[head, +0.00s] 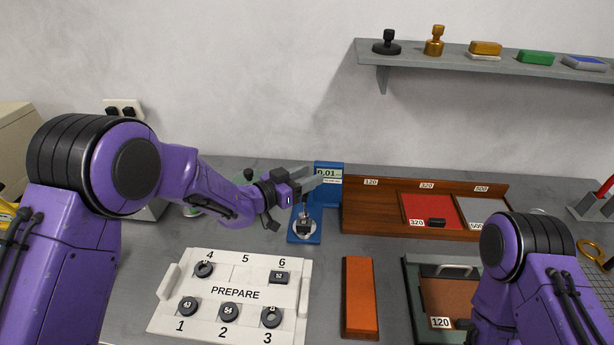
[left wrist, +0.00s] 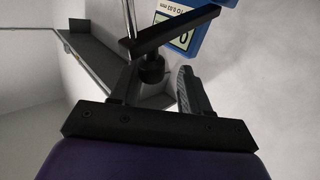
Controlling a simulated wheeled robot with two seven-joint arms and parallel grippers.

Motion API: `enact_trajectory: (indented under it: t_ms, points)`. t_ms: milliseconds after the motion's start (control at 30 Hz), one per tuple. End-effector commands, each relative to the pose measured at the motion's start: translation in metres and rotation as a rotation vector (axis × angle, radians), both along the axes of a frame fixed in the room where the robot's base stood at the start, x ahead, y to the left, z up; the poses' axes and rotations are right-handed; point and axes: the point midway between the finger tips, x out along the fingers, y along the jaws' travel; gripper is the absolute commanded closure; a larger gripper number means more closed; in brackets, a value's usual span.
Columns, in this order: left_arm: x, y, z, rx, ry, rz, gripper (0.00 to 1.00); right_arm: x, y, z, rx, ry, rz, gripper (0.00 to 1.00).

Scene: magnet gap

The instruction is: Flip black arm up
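The blue gauge stand (head: 329,169) with a small display stands at the back middle of the table. A round pale plate with a small dark piece on it sits at its base. In the left wrist view, the black arm (left wrist: 175,30) is a slanted bar with a dark round hub below it, beside a thin metal rod. My left gripper (head: 308,182) is in front of the stand at display height. In the left wrist view its two fingers (left wrist: 158,88) are apart, with the hub between them and a gap at one side. My right gripper is out of view.
A white PREPARE tray (head: 235,312) with several dark weights lies in front of the stand. An orange block (head: 360,298) and a wooden rack (head: 371,211) are to the right. A grey shelf (head: 480,59) hangs on the wall above.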

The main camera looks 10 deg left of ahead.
Motion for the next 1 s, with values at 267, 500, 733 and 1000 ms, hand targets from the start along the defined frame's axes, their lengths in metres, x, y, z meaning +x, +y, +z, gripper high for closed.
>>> enact_trajectory:
  t_ms: [267, 500, 733, 1000]
  points:
    - [-0.001, 0.001, -0.001, 0.0, 0.001, 0.0, 0.54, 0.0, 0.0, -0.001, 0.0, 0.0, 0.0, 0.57]
    - [-0.031, 0.032, 0.0, 0.0, 0.001, 0.002, 0.54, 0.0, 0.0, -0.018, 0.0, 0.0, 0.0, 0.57]
    - [-0.065, 0.065, 0.006, -0.001, -0.001, -0.001, 0.54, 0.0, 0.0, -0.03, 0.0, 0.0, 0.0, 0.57]
    - [-0.075, 0.073, 0.009, -0.001, 0.001, -0.003, 0.54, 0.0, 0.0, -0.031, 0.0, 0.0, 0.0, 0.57]
